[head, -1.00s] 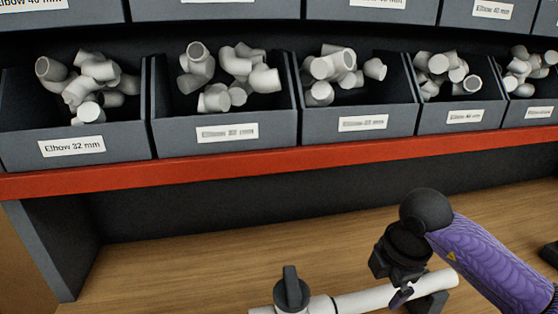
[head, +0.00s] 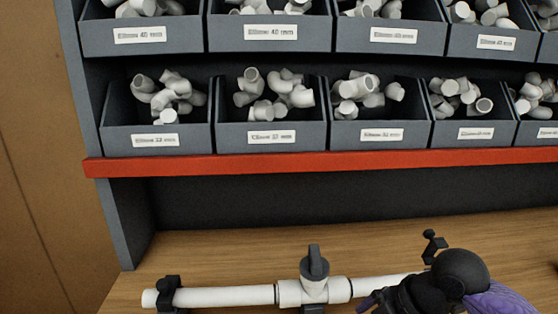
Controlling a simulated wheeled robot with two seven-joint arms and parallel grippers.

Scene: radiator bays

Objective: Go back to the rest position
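My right gripper (head: 388,299) is at the lower right of the head view, its purple arm (head: 497,298) coming in from the right. It is in front of the right part of a white pipe assembly (head: 226,296) and hides some of it. Its fingertips are dark and partly cut off by the lower edge, so I cannot tell whether they are open or touch the pipe. My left gripper is not in view.
The pipe has a dark-handled valve (head: 314,266) and sits in a black clamp (head: 168,294) at left; another black clamp part (head: 433,246) shows at right. Behind the wooden bench (head: 220,253), a red shelf edge (head: 330,160) fronts grey bins (head: 156,140) of white elbows.

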